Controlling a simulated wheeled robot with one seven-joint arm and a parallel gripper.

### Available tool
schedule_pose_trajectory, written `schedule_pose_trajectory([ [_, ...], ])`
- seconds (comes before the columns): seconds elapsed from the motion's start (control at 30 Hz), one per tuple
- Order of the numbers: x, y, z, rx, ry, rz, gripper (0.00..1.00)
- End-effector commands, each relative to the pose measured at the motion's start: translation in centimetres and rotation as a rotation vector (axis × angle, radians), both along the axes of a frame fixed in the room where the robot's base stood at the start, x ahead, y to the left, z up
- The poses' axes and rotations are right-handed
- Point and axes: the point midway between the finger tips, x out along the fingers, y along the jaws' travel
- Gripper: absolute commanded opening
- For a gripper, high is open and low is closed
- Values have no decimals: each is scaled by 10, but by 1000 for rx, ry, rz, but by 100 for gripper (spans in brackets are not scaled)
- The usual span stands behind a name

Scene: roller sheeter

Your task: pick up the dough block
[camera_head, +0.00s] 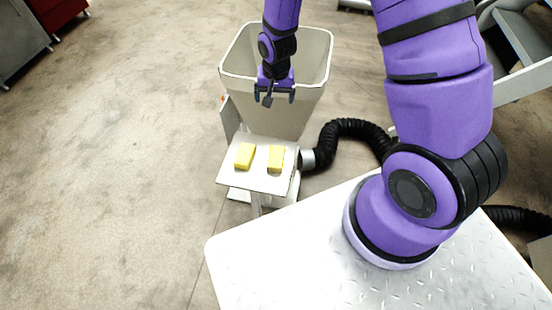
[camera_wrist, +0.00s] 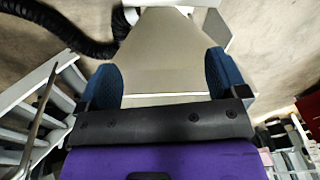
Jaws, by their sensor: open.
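Two yellow dough blocks, a left one (camera_head: 245,156) and a right one (camera_head: 276,158), lie side by side on a small pale tray (camera_head: 262,181). They are apart from each other. My gripper (camera_head: 274,98) is in front of the large beige hopper, above and behind the blocks in the head view. In the wrist view my gripper (camera_wrist: 165,90) shows its two blue finger pads wide apart with nothing held between them. The blocks do not show clearly in the wrist view.
The beige hopper (camera_head: 310,112) stands just behind the tray. A black ribbed hose (camera_head: 345,128) runs to the right of the tray. White stairs (camera_head: 522,45) stand at the far right. The floor on the left is clear.

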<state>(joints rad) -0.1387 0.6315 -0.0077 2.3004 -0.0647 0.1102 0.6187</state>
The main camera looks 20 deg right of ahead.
Motion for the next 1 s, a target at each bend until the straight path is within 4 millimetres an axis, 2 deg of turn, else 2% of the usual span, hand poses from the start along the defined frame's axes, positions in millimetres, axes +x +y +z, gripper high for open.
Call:
schedule_pose_trajectory([
  [0.03,-4,2,-24,0,21,-12,92],
  [0.2,-16,7,-89,1,61,-58,92],
  [0.3,-25,9,-119,3,78,-80,92],
  [0.4,-33,10,-141,3,91,-96,92],
  [0.6,-41,11,-163,4,101,-112,92],
  [1.0,-41,11,-211,3,101,-113,92],
])
